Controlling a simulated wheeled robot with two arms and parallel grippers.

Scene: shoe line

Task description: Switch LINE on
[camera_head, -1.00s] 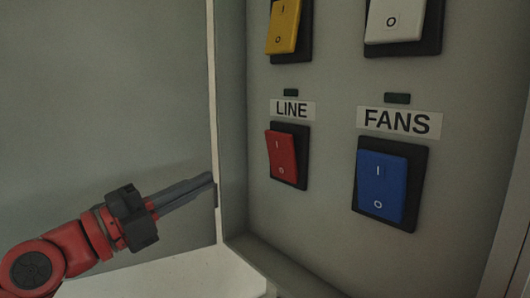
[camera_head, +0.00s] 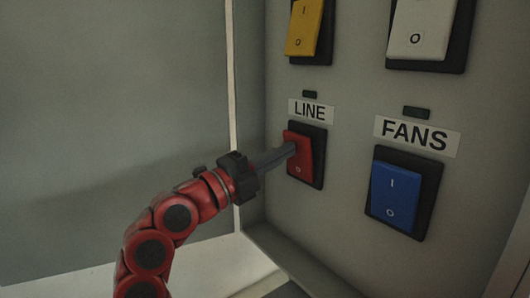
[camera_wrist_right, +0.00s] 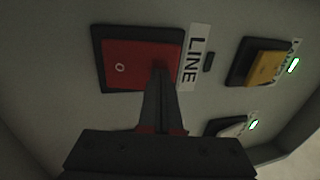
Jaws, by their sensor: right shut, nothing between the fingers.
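The red LINE rocker switch (camera_head: 298,157) sits in a black frame on the grey panel, under the LINE label (camera_head: 311,111). Its lower O mark shows; my fingertips cover the upper part. The small lamp (camera_head: 309,94) above the label is dark. My right gripper (camera_head: 290,150) is shut and empty, its tips at the upper half of the red rocker, seemingly touching it. In the right wrist view the shut fingers (camera_wrist_right: 160,75) reach the end of the red rocker (camera_wrist_right: 130,65) nearest the LINE label. My left gripper is not in view.
The blue FANS switch (camera_head: 395,195) is right of LINE, with a dark lamp (camera_head: 416,113). A yellow switch (camera_head: 303,27) and a white switch (camera_head: 421,30) are above; their lamps glow green in the wrist view. The panel's raised left edge (camera_head: 248,120) stands beside my gripper.

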